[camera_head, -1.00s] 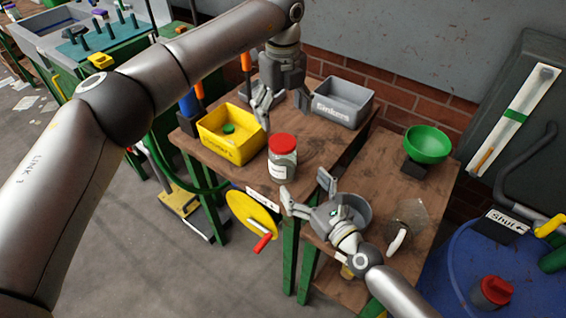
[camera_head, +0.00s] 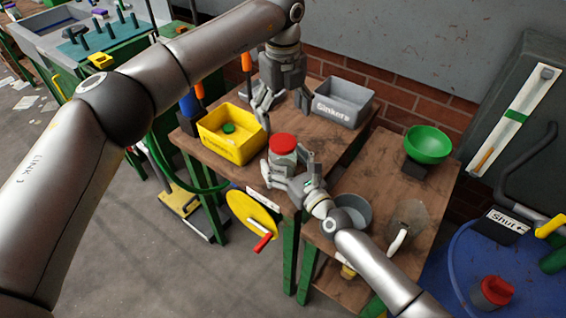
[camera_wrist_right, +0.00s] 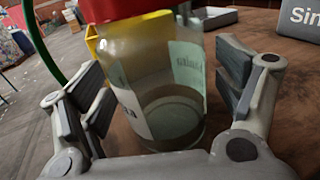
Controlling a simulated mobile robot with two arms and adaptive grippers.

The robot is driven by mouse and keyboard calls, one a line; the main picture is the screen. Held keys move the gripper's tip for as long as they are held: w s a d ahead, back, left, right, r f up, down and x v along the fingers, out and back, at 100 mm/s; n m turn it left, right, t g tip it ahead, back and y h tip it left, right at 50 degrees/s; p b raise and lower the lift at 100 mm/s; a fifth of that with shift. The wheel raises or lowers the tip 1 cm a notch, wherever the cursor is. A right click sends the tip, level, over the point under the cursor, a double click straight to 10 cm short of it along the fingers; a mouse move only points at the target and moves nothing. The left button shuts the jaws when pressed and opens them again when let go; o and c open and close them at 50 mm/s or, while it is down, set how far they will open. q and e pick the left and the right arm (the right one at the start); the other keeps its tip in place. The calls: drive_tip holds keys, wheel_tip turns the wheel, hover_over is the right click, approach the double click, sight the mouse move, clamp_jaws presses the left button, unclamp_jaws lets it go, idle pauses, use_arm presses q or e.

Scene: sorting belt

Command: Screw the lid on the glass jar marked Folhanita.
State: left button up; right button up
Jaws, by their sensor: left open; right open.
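The glass jar (camera_wrist_right: 160,90) stands upright on the wooden table, with a red lid (camera_head: 283,144) on its top. In the right wrist view its label is partly turned away and only some letters show. A dark layer lies low inside it. My right gripper (camera_head: 288,172) is open, with its fingers on either side of the jar; in the right wrist view (camera_wrist_right: 160,100) gaps show between both fingers and the glass. In the head view the gripper hides most of the jar's body. My left gripper (camera_head: 284,104) is open and empty, behind the jar near the yellow bin.
A yellow bin (camera_head: 222,149) with a green piece (camera_head: 229,128) inside stands left of the jar. A grey bin marked Sinkers (camera_head: 343,110) is at the back right. A green bowl (camera_head: 428,147) and a grey bowl (camera_head: 353,214) are on the right table (camera_head: 375,175).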

sight(283, 142)
drive_tip(key=c, duration=1.6)
clamp_jaws()
use_arm(q)
drive_tip(key=n, duration=0.3)
drive_tip(key=shift+d+n, duration=0.1)
drive_tip(key=shift+n, duration=0.3)
drive_tip(key=n, duration=0.5)
drive_tip(key=shift+f, duration=4.05)
drive_tip(key=c, duration=1.1)
drive_tip(key=shift+c, duration=0.4)
